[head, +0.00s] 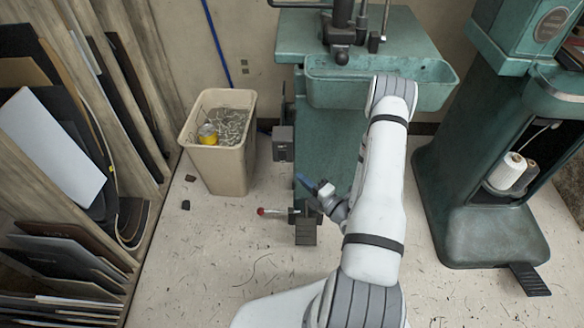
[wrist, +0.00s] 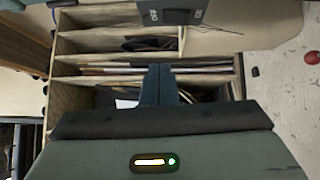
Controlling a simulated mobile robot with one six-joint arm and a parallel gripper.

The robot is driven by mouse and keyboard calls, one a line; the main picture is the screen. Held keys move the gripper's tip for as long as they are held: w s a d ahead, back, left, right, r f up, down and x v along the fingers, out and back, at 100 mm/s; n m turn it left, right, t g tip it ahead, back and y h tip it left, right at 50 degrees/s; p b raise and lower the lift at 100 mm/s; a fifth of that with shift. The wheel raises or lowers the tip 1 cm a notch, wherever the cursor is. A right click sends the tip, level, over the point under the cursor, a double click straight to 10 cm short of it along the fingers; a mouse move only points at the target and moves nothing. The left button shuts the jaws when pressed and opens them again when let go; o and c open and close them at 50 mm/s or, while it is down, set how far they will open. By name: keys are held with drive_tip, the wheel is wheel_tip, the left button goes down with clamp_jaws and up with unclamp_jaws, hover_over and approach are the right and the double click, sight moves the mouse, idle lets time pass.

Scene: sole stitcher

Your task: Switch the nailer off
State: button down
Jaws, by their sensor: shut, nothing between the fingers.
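The nailer (head: 335,135) is the green machine at the centre of the head view, with a wide green tray at its top. A dark grey box (head: 283,143), which looks like its switch box, sits on its left side. The shut fingers show mid-frame in the wrist view (wrist: 158,84).
A beige bin (head: 218,172) of scraps stands left of the nailer. A red-knobbed lever (head: 263,211) sticks out low beside its base. Wooden racks (head: 150,200) of sheets line the left. Another green machine (head: 470,190) stands at right. Floor between bin and lever is mostly clear.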

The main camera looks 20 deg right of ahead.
drive_tip(key=shift+v, duration=1.3)
drive_tip(key=shift+r, duration=0.25)
drive_tip(key=s+a+r+n+g+y+p, duration=0.25)
drive_tip(key=a+r+n+g+p, duration=0.3)
drive_tip(key=r+n, duration=0.55)
drive_tip(key=s+a+r+n+g+y+p, duration=0.1)
drive_tip(key=s+a+r+n+g+p, duration=0.5)
drive_tip(key=r, duration=0.7)
drive_tip(key=s+a+r+n+g+y+p, duration=0.2)
drive_tip(key=a+r+n+g+p, duration=0.2)
drive_tip(key=r+n+g, duration=0.55)
drive_tip(key=s+d+r+n+t+h+p, duration=0.2)
drive_tip(key=r+n+h+p, duration=0.2)
drive_tip(key=r+n, duration=0.3)
drive_tip(key=s+d+r+n+t+h+p, duration=0.2)
drive_tip(key=d+r+n+h+p, duration=0.1)
drive_tip(key=r+n+h+p, duration=0.2)
drive_tip(key=s+d+r+n+t+h+p, duration=0.2)
drive_tip(key=r+n+h+p, duration=0.2)
drive_tip(key=r+n, duration=0.5)
wheel_tip(320, 180, up, 4)
drive_tip(key=shift+d+r+n+t+h, duration=0.15)
drive_tip(key=shift+d+n+t+h, duration=0.2)
drive_tip(key=shift+t, duration=0.05)
